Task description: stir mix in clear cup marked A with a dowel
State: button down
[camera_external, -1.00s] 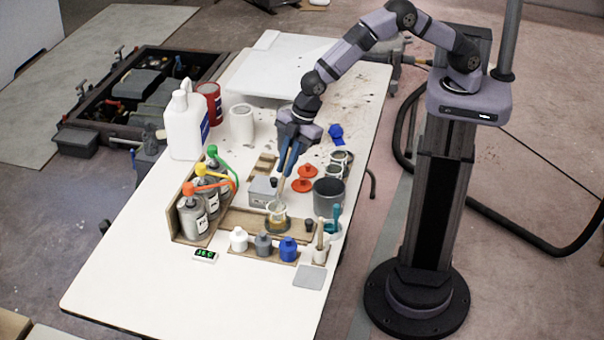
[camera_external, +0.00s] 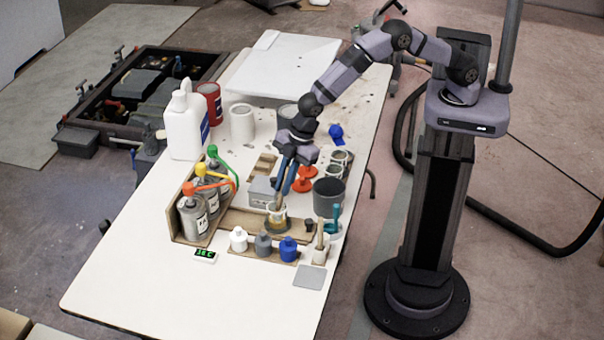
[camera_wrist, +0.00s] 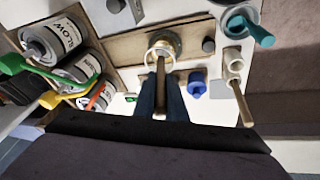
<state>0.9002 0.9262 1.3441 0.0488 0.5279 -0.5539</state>
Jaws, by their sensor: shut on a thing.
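The clear cup (camera_external: 277,222) holds an amber mix and stands on the brown board near the table's middle; its marking is too small to read. It also shows at the top of the wrist view (camera_wrist: 157,58). My gripper (camera_external: 284,190) is above the cup, pointing down, with its blue fingers shut on a wooden dowel (camera_wrist: 160,80). The dowel's lower end reaches into the cup's mouth. In the external view the dowel (camera_external: 277,203) shows just below the fingers. I cannot tell how deep it is in the mix.
Capped bottles, white, grey and blue (camera_external: 288,249), stand just in front of the cup. A holder (camera_external: 320,255) with another wooden stick is to the right. A dark grey pot (camera_external: 328,196) is close behind right. Pump cans (camera_external: 193,220) stand left.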

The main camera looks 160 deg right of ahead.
aim_at(278, 203)
jog(key=shift+s+b+x, duration=0.15)
jog(key=shift+b+x, duration=0.65)
jog(key=shift+x, duration=0.35)
jog(key=shift+s+b+x, duration=0.15)
jog(key=shift+b+x, duration=0.65)
jog(key=shift+x, duration=0.4)
jog(key=shift+a+f, duration=0.1)
jog(key=shift+f, duration=0.05)
jog(key=shift+s, duration=0.15)
